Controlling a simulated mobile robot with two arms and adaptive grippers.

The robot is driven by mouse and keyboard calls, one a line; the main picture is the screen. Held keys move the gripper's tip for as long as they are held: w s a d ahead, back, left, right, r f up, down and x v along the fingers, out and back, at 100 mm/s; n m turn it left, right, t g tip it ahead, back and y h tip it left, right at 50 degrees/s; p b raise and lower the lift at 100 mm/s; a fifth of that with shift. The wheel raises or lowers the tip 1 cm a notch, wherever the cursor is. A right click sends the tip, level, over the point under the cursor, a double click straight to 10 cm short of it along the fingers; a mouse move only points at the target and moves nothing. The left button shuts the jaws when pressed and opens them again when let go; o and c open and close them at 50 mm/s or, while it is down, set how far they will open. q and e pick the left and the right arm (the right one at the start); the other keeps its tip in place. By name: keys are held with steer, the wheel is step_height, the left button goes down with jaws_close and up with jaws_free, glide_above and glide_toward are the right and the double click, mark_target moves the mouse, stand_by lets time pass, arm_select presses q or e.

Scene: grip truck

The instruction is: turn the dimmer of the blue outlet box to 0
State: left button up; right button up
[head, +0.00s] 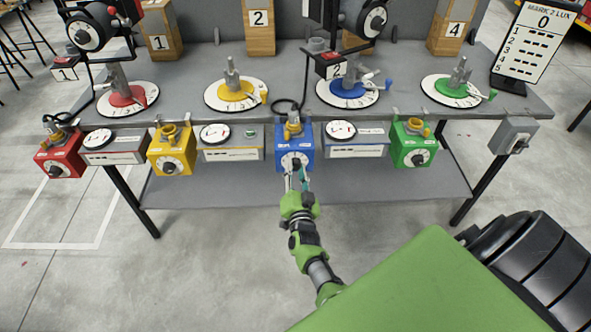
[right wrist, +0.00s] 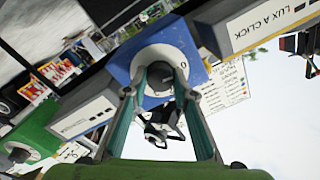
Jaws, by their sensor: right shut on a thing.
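The blue outlet box (head: 280,155) hangs on the front edge of the workbench in the head view, with a white dial plate and a dark dimmer knob on its front. The box also shows in the right wrist view (right wrist: 188,35). My right gripper (head: 298,174) reaches up to it from below. In the right wrist view, its two fingers stand on either side of the dark dimmer knob (right wrist: 160,78) and are shut on it. A "0" mark shows on the dial near the right finger. The knob's exact setting is not legible. My left gripper is not in view.
Red (head: 60,160), yellow (head: 171,154) and green (head: 413,147) outlet boxes hang along the same bench edge, with grey meter boxes between them. A grey switch box (head: 513,136) is at the right end. A lower shelf (head: 220,192) lies below.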

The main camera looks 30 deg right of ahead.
steer(key=o, duration=1.1)
steer(key=shift+f, duration=0.1)
